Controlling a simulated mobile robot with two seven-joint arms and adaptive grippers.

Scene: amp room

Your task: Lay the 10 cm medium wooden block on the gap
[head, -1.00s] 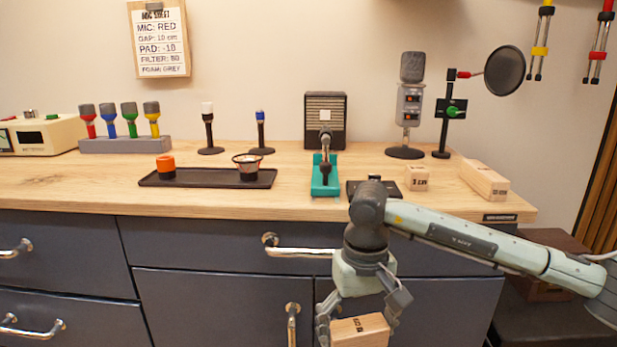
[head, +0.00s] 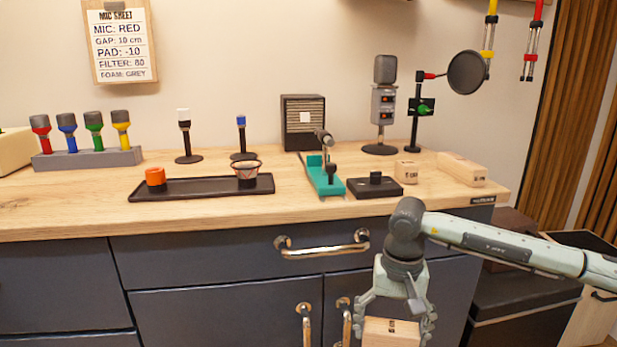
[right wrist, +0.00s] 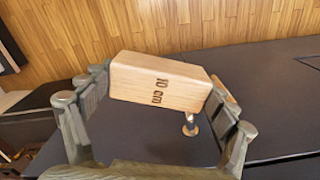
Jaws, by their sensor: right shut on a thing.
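The 10 cm wooden block (head: 392,332) is pale wood. My right gripper (head: 394,325) is shut on it, holding it in front of the cabinet, below the counter top. In the right wrist view the block (right wrist: 160,80) sits between the fingers, with its "10 cm" marking facing the camera. On the counter, a grey microphone (head: 384,105) stands beside a pop filter (head: 466,73) on a black stand, with a space between them. I cannot tell which space is the gap. My left gripper is not in view.
A small block (head: 406,172) and a long block (head: 461,170) lie at the counter's right end. A teal stand (head: 326,178), a black box (head: 374,188) and a dark tray (head: 205,187) stand nearby. The counter's front left is clear. Metal drawer handles (head: 322,247) stick out below.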

